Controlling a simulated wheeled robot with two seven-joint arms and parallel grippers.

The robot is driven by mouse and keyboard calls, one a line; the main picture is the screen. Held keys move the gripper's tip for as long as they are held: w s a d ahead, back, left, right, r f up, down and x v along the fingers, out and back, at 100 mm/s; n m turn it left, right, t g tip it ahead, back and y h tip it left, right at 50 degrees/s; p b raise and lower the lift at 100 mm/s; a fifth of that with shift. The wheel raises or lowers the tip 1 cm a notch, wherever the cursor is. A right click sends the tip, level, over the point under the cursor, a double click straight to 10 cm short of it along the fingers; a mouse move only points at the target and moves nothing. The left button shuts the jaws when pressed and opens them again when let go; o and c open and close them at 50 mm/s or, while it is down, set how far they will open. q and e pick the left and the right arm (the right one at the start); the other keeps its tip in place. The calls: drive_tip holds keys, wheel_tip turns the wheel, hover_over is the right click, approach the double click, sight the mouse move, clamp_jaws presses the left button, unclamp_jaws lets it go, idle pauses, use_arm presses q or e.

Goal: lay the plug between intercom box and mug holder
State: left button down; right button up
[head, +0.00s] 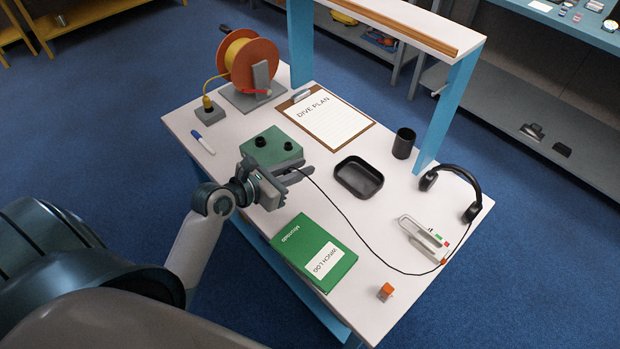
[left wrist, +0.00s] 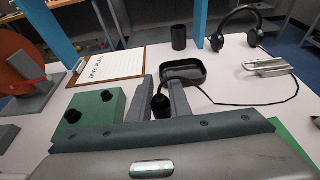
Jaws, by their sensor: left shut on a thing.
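My left gripper (head: 302,169) is shut on the black plug (left wrist: 160,104), which shows between the two fingers in the left wrist view; the fingers mostly hide it in the head view. A thin black cord (head: 345,215) trails from it across the table toward the headset side. The green box with two black knobs (head: 270,145), which looks like the intercom box, is just behind the gripper. It is at the left in the wrist view (left wrist: 88,113). A dark cylinder (head: 404,143), likely the mug holder, stands upright farther right, beyond a black tray. My right gripper is not in view.
The black tray (head: 359,178) lies between the gripper and the cylinder. The clipboard (head: 327,117) is behind. A green log book (head: 314,252), headset (head: 452,189), grey rack (head: 424,240) and orange block (head: 385,292) are nearer or to the right. A shelf post (head: 446,115) stands beside the cylinder.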

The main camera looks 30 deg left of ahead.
use_arm(q)
drive_tip(key=shift+w, duration=0.1)
hover_over(319, 172)
wheel_tip(319, 172, down, 7)
idle(0.4)
drive_tip(key=shift+f, duration=2)
drive_tip(key=shift+f, duration=0.1)
drive_tip(key=c, duration=1.9)
unclamp_jaws()
